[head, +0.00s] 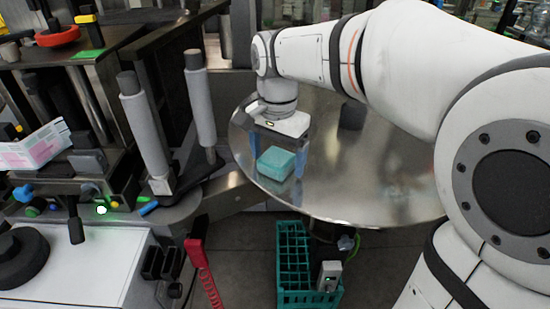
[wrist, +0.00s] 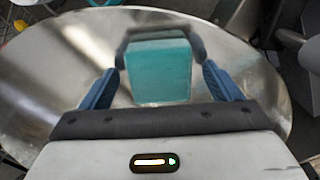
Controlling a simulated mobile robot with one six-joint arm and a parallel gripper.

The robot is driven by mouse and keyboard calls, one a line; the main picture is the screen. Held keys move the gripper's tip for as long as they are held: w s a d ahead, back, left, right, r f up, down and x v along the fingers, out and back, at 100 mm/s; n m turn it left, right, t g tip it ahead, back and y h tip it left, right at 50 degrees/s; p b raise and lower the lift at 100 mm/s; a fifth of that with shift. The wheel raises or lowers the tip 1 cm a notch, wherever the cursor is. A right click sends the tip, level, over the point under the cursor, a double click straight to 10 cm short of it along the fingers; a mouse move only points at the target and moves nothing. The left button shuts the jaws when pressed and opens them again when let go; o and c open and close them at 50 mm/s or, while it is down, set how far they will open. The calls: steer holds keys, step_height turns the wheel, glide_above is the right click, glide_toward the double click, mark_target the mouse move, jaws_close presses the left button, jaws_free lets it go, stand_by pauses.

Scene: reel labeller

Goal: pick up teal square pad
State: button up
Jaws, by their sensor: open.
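The teal square pad (head: 276,163) lies on the round metal table (head: 370,190), near its left side in the head view. My gripper (head: 279,160) is above the table with its fingers pointing down, one on either side of the pad. In the wrist view the pad (wrist: 160,70) shows between the two blue fingers of my gripper (wrist: 160,85). A gap shows between each finger and the pad there. The gripper is open and holds nothing. How far the fingertips are above the table I cannot tell.
A green crate (head: 290,262) stands on the floor below the table's front edge. The labelling machine with grey rollers (head: 145,130) stands left of the table. A red coiled cable (head: 205,275) hangs in front.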

mark_target(277, 157)
steer(key=shift+f, duration=0.3)
steer(key=shift+c, duration=0.6)
steer(key=c, duration=0.9)
steer(key=shift+r, duration=0.1)
steer(key=shift+c, duration=0.2)
step_height(277, 157, up, 10)
steer(key=shift+f, duration=0.1)
